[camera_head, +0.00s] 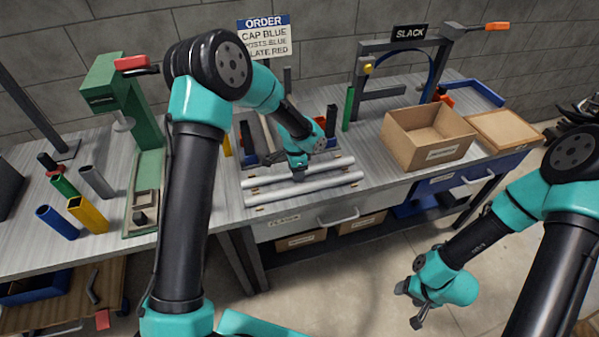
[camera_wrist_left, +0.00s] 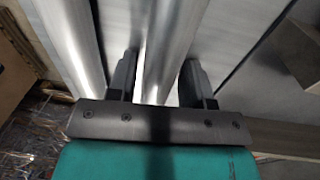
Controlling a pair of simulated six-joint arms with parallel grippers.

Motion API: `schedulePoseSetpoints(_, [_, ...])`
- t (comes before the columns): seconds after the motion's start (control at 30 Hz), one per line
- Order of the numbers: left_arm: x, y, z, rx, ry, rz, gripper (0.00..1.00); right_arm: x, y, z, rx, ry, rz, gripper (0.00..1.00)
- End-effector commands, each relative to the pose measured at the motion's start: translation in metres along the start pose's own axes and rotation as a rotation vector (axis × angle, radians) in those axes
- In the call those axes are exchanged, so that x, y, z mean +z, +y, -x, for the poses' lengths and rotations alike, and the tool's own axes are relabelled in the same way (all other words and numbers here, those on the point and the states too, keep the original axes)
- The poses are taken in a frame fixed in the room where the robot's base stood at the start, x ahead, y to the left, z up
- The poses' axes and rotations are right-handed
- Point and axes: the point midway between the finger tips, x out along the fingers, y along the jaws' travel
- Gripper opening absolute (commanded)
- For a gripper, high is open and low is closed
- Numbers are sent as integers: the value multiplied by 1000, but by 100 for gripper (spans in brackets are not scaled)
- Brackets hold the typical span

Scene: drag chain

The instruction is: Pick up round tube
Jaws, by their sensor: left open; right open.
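Two long silver round tubes lie side by side on the bench: a front tube (camera_head: 318,185) and a rear tube (camera_head: 335,164). My left gripper (camera_head: 298,172) is low over the tubes, pointing down. In the left wrist view the left gripper (camera_wrist_left: 158,82) is open, with one tube (camera_wrist_left: 170,45) running between its two fingers. The other tube (camera_wrist_left: 66,40) lies to the left, outside the fingers. Whether the fingers touch the tube cannot be told. My right gripper (camera_head: 416,304) is open and empty, over the floor in front of the bench.
A cardboard box (camera_head: 428,136) stands right of the tubes, with the SLACK frame (camera_head: 400,65) behind. A green press (camera_head: 125,115) and several coloured tubes stand at left. A green post (camera_head: 348,108) stands behind the tubes. An order sign (camera_head: 265,36) is at the back.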

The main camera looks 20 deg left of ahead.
Motion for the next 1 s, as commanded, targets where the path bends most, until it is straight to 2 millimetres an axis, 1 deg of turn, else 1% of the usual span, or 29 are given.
schedulePoseSetpoints(0.23, [0, 0, 0, 0, 0, 0, 46, 0, 0, 0, 0, 0, 0, 61])
schedulePoseSetpoints(0.6, [0, 0, 0, 0, 0, 0, 11, 0, 0, 0, 0, 0, 0, 61])
schedulePoseSetpoints(0.67, [0, 0, 0, 0, 0, 0, 6, 0, 0, 0, 0, 0, 0, 61])
schedulePoseSetpoints(1.0, [0, 0, 4, -1, 1, 0, 6, 0, 0, 0, 0, 0, 0, 61])
